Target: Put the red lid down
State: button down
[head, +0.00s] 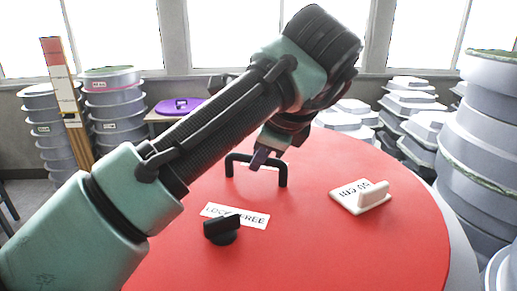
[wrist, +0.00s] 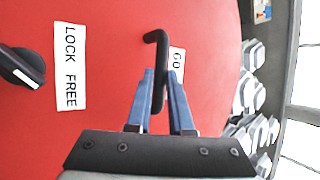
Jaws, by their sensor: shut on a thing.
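The red lid (head: 300,240) is a broad round disc filling the middle of the head view; it also fills much of the wrist view (wrist: 100,120). Its black bar handle (head: 283,175) stands up from the top. My gripper (head: 262,158) is shut on this handle, its blue fingers on either side of the bar (wrist: 158,95) in the wrist view. A black knob (head: 222,229) sits beside a "LOCK FREE" label (head: 255,218). Whether the lid rests on what is below is unclear.
Grey mould stacks stand close on the right (head: 480,150), behind right (head: 410,100) and at back left (head: 113,105). A purple lid (head: 180,106) lies on a table behind. Upright boards (head: 62,95) lean near the left stacks. A grey surface shows below the lid's right edge.

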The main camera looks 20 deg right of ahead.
jog(key=c, duration=0.8)
grip_release()
jog(key=b+v, duration=0.5)
jog(key=v, duration=0.7)
